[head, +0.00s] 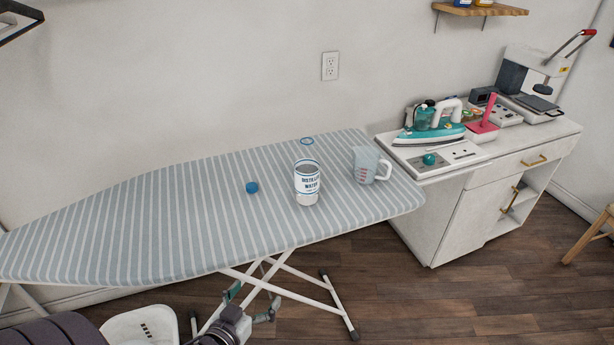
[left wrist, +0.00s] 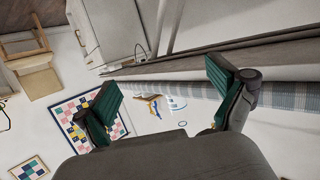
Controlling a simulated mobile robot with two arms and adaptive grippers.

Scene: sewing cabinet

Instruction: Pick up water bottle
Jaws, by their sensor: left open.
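The water bottle (head: 307,184), a white cylinder lettered "Distilled Water" with blue bands, stands upright on the striped ironing board (head: 150,235). In the head view my left gripper (head: 252,303) is open and empty, low in front of the board's near edge, below and left of the bottle and well apart from it. In the left wrist view my open left gripper (left wrist: 165,92) shows nothing between its fingers in contact. A small white and blue shape beyond them may be the bottle; I cannot tell. My right gripper is in neither view.
A measuring cup (head: 367,165) stands right of the bottle. A blue cap (head: 252,187) lies to its left and a blue ring (head: 307,141) behind it. A white cabinet (head: 450,215) with a teal iron (head: 430,133) stands at right. The board's left half is clear.

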